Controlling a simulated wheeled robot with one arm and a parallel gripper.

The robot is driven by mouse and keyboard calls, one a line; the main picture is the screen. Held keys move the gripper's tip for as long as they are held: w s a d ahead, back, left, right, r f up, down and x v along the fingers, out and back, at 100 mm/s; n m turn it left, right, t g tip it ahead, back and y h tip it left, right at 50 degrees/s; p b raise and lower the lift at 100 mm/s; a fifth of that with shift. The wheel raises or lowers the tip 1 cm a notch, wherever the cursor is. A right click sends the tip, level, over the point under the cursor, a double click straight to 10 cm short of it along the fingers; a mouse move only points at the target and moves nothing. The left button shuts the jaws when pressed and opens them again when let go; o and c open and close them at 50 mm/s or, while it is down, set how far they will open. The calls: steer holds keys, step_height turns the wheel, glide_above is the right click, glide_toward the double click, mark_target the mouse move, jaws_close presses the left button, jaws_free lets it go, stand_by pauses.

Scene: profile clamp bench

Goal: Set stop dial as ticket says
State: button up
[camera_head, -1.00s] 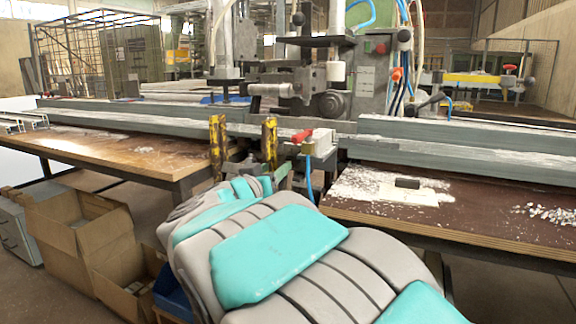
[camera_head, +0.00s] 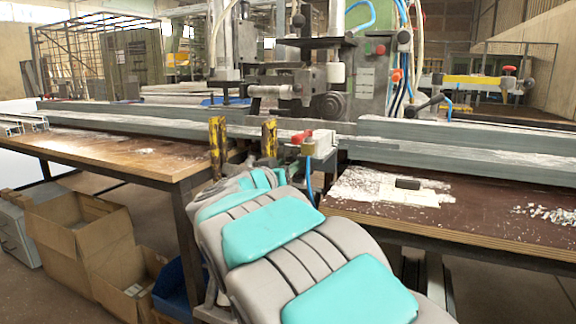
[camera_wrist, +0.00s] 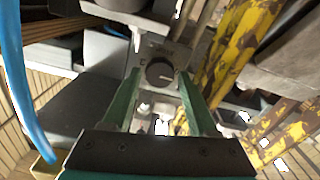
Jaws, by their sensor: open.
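A dark round dial (camera_wrist: 160,72) sits on a grey plate in the wrist view, with faint marking above it that is too small to read. My gripper (camera_wrist: 159,84) is open, its two green fingers on either side of the dial in the picture. I cannot tell whether they touch it. In the head view the dial is not distinguishable, and my arm reaches toward the clamp area by the yellow posts. A white sheet (camera_head: 425,196) lies on the right bench; I cannot tell whether it is the ticket.
Worn yellow posts (camera_head: 217,148) stand left of the clamp, and also cross the right of the wrist view (camera_wrist: 245,50). A red-handled part (camera_head: 301,137) is beside them. A blue hose (camera_wrist: 18,85) runs along the left. A long grey profile (camera_head: 440,152) spans the benches.

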jaws_close()
stand_by(0.4)
steer(key=m, duration=0.5)
steer(key=shift+m, duration=0.3)
steer(key=shift+s+d+f+m+b, duration=0.15)
steer(key=shift+m+b, duration=2.4)
steer(key=shift+m, duration=1.9)
steer(key=shift+w+f+m+b, duration=0.15)
steer(key=shift+m+b, duration=2.35)
steer(key=shift+m, duration=2.25)
